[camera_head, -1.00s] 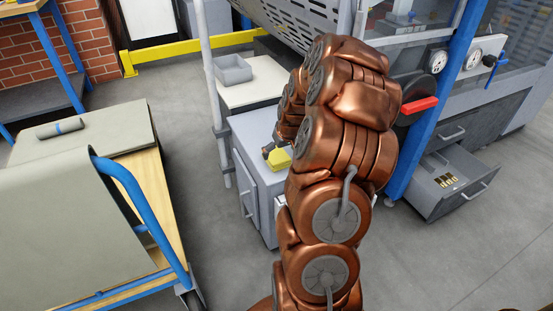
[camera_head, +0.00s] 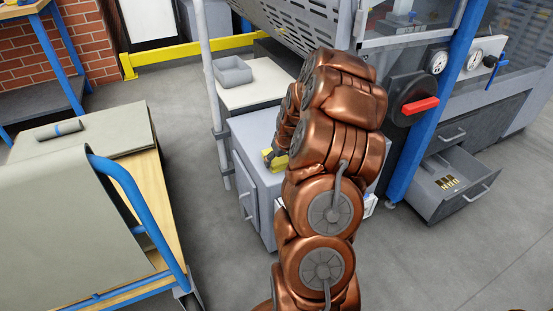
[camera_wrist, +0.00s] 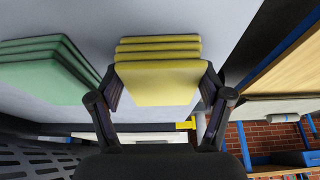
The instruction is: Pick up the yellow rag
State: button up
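The yellow rag (camera_wrist: 158,80) is folded in layers on a pale grey surface and sits in the middle of the wrist view. In the head view a bit of yellow rag (camera_head: 279,163) shows on the grey cabinet (camera_head: 262,190), partly covered by my arm. My gripper (camera_wrist: 162,86) has its two fingers spread, one on each side of the rag's near end. The gap at each fingertip is small, and I cannot tell whether they touch it. A folded green rag (camera_wrist: 45,70) lies to the left in the wrist view; my arm hides it in the head view.
A grey bin (camera_head: 232,70) stands on the white surface behind the cabinet. A perforated grey panel (camera_head: 290,20) hangs above. A blue-railed cart (camera_head: 140,205) stands at left. An open drawer (camera_head: 455,185) juts out at right. Grey floor lies clear between cart and cabinet.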

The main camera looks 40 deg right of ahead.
jog(key=c, duration=0.6)
jog(key=shift+o, duration=0.2)
jog(key=shift+r, duration=0.15)
notch_tip(320, 180, up, 3)
jog(key=shift+r+p, duration=0.2)
jog(key=shift+p, duration=0.35)
jog(key=s+a+r+p, duration=0.1)
jog(key=s+a+p, duration=0.1)
jog(key=s+a, duration=0.8)
jog(key=shift+s+a+r, duration=0.2)
jog(key=shift+s+a, duration=0.05)
jog(key=shift+s, duration=0.8)
